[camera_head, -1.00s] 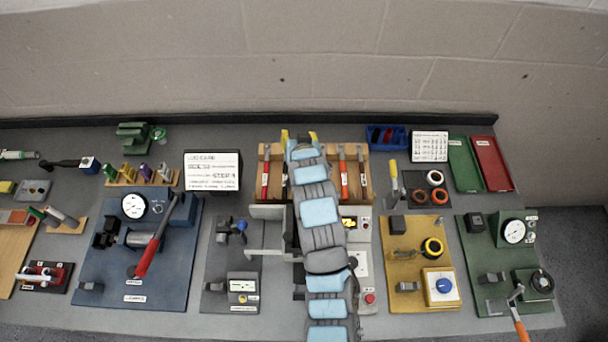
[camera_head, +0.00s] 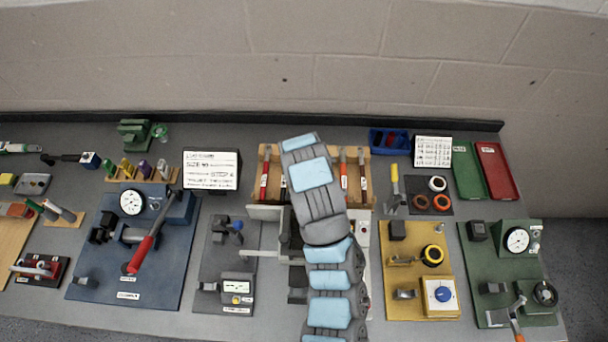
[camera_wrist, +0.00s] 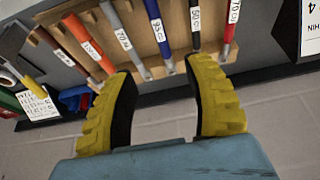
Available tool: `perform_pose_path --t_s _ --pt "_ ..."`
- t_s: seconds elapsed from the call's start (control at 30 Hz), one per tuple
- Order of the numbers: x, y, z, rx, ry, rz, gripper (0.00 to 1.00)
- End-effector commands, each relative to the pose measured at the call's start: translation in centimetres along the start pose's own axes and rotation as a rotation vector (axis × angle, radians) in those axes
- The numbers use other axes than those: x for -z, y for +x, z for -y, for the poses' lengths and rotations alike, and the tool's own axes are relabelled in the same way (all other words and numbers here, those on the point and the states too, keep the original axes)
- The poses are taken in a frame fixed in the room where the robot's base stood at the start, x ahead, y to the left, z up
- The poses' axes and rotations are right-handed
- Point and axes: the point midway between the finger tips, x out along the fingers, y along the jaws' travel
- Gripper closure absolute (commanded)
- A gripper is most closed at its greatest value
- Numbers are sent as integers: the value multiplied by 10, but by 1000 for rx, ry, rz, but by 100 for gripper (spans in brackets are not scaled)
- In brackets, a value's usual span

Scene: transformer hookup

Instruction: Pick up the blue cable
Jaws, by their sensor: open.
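The blue cable (camera_wrist: 164,52) stands in a wooden rack in the wrist view, with a white label on it. In the camera_head view my arm covers the middle of the rack, so the blue cable and my gripper are hidden there.

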Motion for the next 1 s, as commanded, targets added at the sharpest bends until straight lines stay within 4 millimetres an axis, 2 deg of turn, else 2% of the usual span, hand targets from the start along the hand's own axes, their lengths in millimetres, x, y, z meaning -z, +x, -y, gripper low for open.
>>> perform_pose_path --t_s 0.4,1.0 --pt "0 46 1 1 0 0 48" --pt "1 96 1 3 -1 -2 48"
